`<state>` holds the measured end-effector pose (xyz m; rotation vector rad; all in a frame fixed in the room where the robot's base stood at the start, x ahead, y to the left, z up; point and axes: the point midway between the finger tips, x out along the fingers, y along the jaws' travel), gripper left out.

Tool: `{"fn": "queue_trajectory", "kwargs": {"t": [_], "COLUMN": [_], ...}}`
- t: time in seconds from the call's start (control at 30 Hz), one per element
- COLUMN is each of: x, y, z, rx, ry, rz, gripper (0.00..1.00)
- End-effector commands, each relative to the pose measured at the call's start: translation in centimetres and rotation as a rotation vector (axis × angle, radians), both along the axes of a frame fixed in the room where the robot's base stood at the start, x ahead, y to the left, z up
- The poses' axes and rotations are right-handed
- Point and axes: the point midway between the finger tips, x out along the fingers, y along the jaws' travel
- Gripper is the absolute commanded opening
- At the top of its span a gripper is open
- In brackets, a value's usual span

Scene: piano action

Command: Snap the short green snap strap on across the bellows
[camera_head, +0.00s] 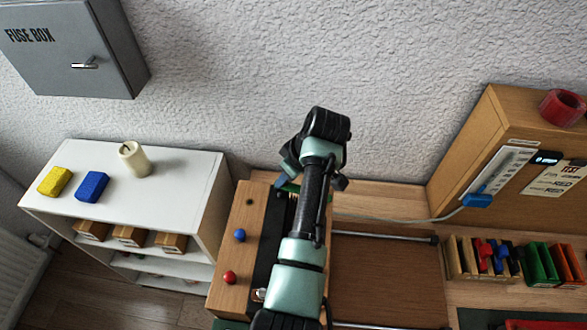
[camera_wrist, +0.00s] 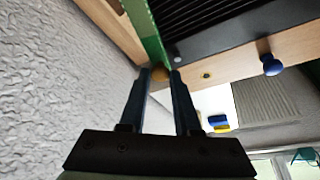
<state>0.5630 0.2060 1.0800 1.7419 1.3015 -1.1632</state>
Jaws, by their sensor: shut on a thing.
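The green snap strap (camera_wrist: 150,35) runs from the top of the wrist view down to my gripper (camera_wrist: 161,74), along the edge of the black bellows. My gripper is shut on its near end. A tan round piece (camera_wrist: 159,73) shows between the fingertips; I cannot tell whether it belongs to the strap or the wood. The black ribbed bellows (camera_wrist: 232,22) lies right of the strap. In the head view a bit of green strap (camera_head: 290,187) shows at the far end of the wooden case, beside my gripper (camera_head: 283,182). My arm hides much of the bellows there.
The wooden case (camera_head: 235,263) carries a blue knob (camera_head: 240,235) and a red knob (camera_head: 229,277). A white shelf (camera_head: 185,170) stands left, a wooden cabinet (camera_head: 470,150) right. A rack of colored straps or clips (camera_head: 482,260) is at right. The textured wall is close behind my gripper.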

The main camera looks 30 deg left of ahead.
Motion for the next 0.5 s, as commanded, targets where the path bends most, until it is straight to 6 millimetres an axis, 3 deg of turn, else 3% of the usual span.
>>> {"fn": "queue_trajectory", "kwargs": {"t": [0.5], "x": [-1.9], "y": [-0.5], "z": [0.2], "rx": [0.0], "ry": [-0.005], "rz": [0.228], "gripper": [0.0]}}
